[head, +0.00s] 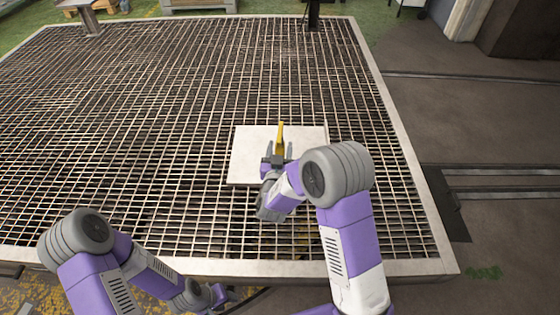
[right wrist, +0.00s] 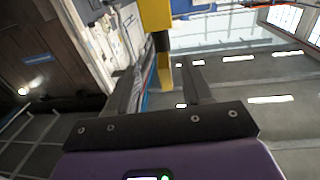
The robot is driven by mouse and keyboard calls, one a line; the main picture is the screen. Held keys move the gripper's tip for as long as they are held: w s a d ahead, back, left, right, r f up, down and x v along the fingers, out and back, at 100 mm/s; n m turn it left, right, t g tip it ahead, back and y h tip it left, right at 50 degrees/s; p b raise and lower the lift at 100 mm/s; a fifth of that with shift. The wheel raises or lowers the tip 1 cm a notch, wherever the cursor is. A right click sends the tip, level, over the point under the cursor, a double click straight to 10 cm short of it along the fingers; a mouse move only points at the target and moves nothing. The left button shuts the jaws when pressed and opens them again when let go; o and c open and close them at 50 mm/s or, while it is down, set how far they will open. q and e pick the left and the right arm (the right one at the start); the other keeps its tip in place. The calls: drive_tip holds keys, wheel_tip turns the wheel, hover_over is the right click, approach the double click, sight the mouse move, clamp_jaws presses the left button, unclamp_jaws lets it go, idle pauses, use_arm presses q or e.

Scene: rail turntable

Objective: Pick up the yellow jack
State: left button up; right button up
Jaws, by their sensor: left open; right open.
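The yellow jack (head: 280,135) stands up from a white board (head: 245,150) on the grating. Its lower part is hidden by my right gripper in the head view. My right gripper (head: 277,161) is open at the near side of the jack. In the right wrist view, the jack (right wrist: 156,15) is ahead, and its narrow yellow part reaches down between the two spread fingers (right wrist: 163,80). I cannot tell whether either finger touches it. My left gripper (head: 222,296) is low at the near edge of the grating, open and away from the jack.
The metal grating (head: 130,120) has a pale raised frame around it. Its surface around the white board is mostly clear. A dark post (head: 313,14) stands at the far edge, and another support (head: 90,20) at the far left. Rails (head: 500,180) run along the floor on the right.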

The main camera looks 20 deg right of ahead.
sight(280, 136)
drive_tip(key=x, duration=0.4)
drive_tip(key=b+x, duration=0.1)
drive_tip(key=x, duration=0.1)
drive_tip(key=shift+w+a+f, duration=0.1)
drive_tip(key=shift+a+f, duration=0.05)
drive_tip(key=shift+a, duration=0.1)
drive_tip(key=shift+c, duration=0.3)
clamp_jaws()
idle(0.8)
